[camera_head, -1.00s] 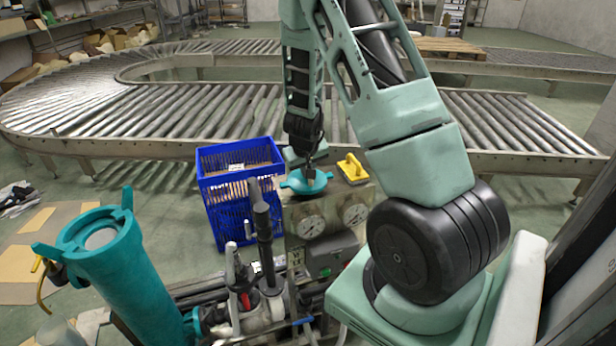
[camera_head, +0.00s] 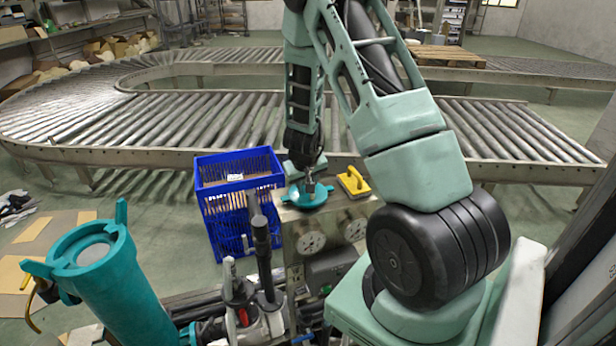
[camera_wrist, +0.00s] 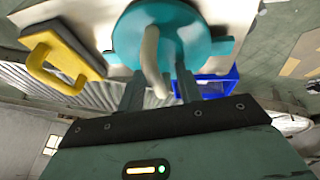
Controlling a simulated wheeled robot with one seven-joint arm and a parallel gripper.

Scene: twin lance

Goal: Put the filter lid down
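The teal filter lid (camera_head: 294,201) lies flat on top of the grey gauge cabinet. In the wrist view the lid (camera_wrist: 200,48) is a round teal disc with side lugs and a curved beige handle (camera_wrist: 151,55). My gripper (camera_head: 310,188) is right above the lid. In the wrist view my gripper (camera_wrist: 160,82) has its two fingers apart, on either side of the handle, with a gap seemingly showing. The open teal filter housing (camera_head: 115,275) stands at the left, tilted in view.
A yellow-handled float (camera_head: 353,181) lies right of the lid on the cabinet (camera_head: 292,218); it also shows in the wrist view (camera_wrist: 62,62). A blue crate (camera_head: 237,200) stands left of the cabinet. Dark upright pipework (camera_head: 262,250) rises in front. A roller conveyor (camera_head: 200,122) runs behind.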

